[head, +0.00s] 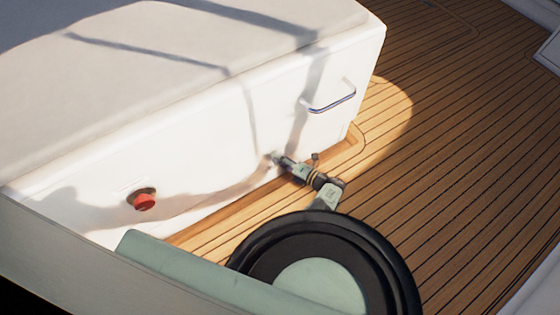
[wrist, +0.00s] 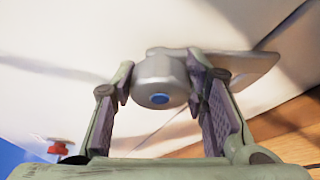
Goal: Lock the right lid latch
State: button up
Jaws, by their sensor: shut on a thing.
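In the wrist view my gripper (wrist: 163,98) has its two fingers on either side of a round silver latch knob (wrist: 158,68) with a blue centre. The gripper is shut on this knob. The knob sits on a silver plate (wrist: 240,66) on the white lid box wall. In the head view my gripper (head: 277,157) meets the low right part of the white box's front wall (head: 230,120), and the latch there is mostly hidden by the gripper. Whether the latch is locked cannot be told.
A red knob (head: 144,201) sits on the wall to the left; it also shows in the wrist view (wrist: 58,147). A metal handle (head: 332,101) is on the wall above and right of my gripper. The wooden deck (head: 450,150) is open to the right.

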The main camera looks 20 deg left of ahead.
jog(key=shift+f+m+y+b, duration=0.15)
jog(key=shift+m+y+b, duration=0.75)
jog(key=shift+m+b, duration=0.8)
jog(key=o, duration=1.2)
